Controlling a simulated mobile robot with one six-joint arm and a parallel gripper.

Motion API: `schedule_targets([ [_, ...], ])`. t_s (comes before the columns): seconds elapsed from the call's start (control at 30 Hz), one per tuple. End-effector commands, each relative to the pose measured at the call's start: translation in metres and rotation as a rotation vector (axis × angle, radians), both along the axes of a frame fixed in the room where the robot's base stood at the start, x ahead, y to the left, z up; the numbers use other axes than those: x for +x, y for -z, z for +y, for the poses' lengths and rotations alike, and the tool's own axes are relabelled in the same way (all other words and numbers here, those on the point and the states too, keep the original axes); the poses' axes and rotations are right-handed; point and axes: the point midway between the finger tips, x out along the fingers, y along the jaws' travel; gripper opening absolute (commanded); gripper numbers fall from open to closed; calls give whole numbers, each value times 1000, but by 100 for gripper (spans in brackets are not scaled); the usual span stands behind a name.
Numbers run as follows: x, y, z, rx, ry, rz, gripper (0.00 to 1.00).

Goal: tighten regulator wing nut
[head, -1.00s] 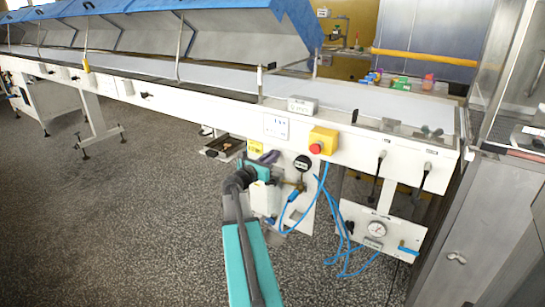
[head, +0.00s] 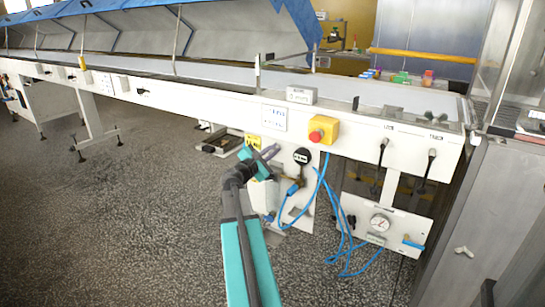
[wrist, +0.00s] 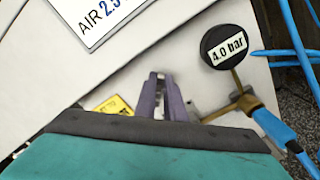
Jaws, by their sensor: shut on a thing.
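My gripper (head: 268,153) is in front of the white machine's side panel, just left of the black round disc (head: 302,156) marked "4.0 bar". In the wrist view the purple fingers of my gripper (wrist: 158,78) are close together and point at the panel. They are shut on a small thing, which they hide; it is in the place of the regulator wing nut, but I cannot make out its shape. The disc in the wrist view (wrist: 225,45) sits on a brass fitting (wrist: 240,104), which joins a blue hose connector (wrist: 273,129).
A yellow label (wrist: 115,106) is beside the fingers. A white "AIR" sign (head: 273,118) and a yellow box with red button (head: 316,136) are above. Blue hoses (head: 325,200) hang at right, near a panel with a dial gauge (head: 380,222). The floor at left is clear.

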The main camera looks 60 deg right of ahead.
Motion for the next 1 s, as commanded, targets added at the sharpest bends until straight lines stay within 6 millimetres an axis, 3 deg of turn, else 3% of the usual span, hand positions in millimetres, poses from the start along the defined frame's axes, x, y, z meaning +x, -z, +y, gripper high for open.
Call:
schedule_targets([
  [0.03, 0, 9, 1, 5, -2, -48, 0],
  [0.6, -3, 16, 0, 2, -4, -582, 0],
  [1.0, -2, 16, 0, 0, -5, -814, 0],
])
